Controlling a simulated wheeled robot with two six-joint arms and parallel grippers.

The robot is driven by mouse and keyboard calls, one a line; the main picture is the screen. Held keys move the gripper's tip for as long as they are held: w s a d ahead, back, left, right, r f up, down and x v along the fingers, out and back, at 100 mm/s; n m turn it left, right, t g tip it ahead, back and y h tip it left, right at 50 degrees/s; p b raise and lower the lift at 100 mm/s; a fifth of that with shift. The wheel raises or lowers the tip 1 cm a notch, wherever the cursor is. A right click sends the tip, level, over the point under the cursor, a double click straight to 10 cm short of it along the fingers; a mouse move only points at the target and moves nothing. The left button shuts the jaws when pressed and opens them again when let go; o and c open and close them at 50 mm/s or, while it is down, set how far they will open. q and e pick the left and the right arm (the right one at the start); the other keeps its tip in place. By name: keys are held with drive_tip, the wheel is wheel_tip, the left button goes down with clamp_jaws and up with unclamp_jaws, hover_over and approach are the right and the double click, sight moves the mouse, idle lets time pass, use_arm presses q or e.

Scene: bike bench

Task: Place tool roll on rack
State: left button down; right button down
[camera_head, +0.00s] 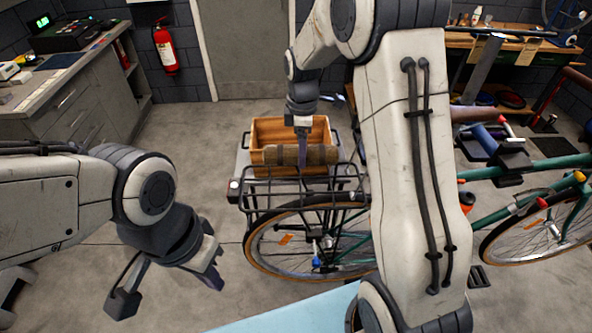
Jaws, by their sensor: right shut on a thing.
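The tool roll (320,155) is a brownish-grey bundle with darker bands, lying sideways in the picture. My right gripper (302,158) points down and is shut on its middle. The roll shows in front of the wooden crate's opening, just above the rack in the picture; I cannot tell whether it touches either. The black wire rack (290,196) is over the bicycle's rear wheel, and nothing is seen lying on its near part. My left gripper (168,284) is open and empty at the lower left, well away from the roll. My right arm hides the rack's right end.
The open wooden crate (262,131) stands on a grey surface behind the rack. The green bicycle (484,172) extends right, partly behind my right arm. A light blue surface (290,312) is at the bottom. A grey cabinet (85,100) stands left. The floor between is clear.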

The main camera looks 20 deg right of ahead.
drive_tip(key=shift+w+d+f, duration=0.1)
drive_tip(key=shift+w+f, duration=0.05)
drive_tip(key=shift+f, duration=0.1)
drive_tip(key=f+p, duration=0.1)
drive_tip(key=f, duration=0.1)
drive_tip(key=f+p, duration=0.1)
drive_tip(key=f, duration=0.1)
drive_tip(key=shift+d+f, duration=0.2)
drive_tip(key=shift+f, duration=0.2)
wheel_tip(320, 180, down, 3)
drive_tip(key=shift+f+p, duration=0.2)
drive_tip(key=shift+p, duration=0.45)
drive_tip(key=shift+f, duration=0.4)
drive_tip(key=shift+f, duration=0.2)
